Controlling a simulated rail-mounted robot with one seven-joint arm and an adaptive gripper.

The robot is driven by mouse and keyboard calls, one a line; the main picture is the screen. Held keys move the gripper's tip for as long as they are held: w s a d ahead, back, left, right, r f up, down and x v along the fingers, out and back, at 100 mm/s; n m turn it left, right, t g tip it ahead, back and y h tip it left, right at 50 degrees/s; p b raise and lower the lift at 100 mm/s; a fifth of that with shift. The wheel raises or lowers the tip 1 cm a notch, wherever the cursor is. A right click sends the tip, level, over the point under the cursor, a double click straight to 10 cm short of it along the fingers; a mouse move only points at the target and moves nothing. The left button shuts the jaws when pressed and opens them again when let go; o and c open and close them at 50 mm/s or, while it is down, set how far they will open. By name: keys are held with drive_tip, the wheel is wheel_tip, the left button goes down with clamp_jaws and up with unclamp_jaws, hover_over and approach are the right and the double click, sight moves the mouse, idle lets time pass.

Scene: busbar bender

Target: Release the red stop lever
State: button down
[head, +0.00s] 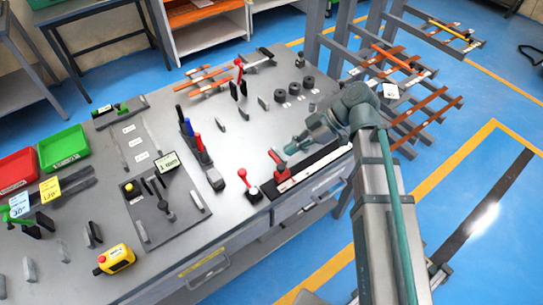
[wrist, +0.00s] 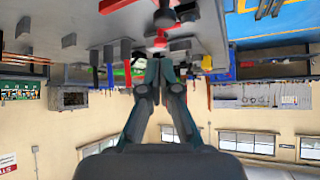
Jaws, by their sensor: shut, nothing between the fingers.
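A red lever (head: 278,160) stands on the front part of the grey bench, at the left end of a dark rail with a light strip. My gripper (head: 292,148) is just right of it in the head view, pointing left and down. In the wrist view my gripper (wrist: 160,58) is shut and empty, and a red part (wrist: 160,43) shows just beyond the fingertips. I cannot tell whether the fingers touch it. Other red-handled parts are a red-knobbed lever (head: 243,174) to the left and a tall red lever (head: 239,64) at the back.
Black, blue and red handles (head: 193,130) stand mid-bench, left of my gripper. Black round pieces (head: 294,88) sit at the back right. Copper bars lie on racks behind.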

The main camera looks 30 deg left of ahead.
drive_tip(key=p+x, duration=0.3)
drive_tip(key=x, duration=0.5)
drive_tip(key=shift+s+a+f, duration=0.2)
drive_tip(key=shift+s, duration=0.1)
drive_tip(key=shift+s+a+f+p, duration=0.35)
drive_tip(key=shift+s+a+p, duration=0.15)
drive_tip(key=shift+s+a, duration=0.3)
drive_tip(key=shift+s+a+f+p, duration=0.3)
drive_tip(key=shift+s+a+p, duration=0.25)
drive_tip(key=shift+a, duration=0.3)
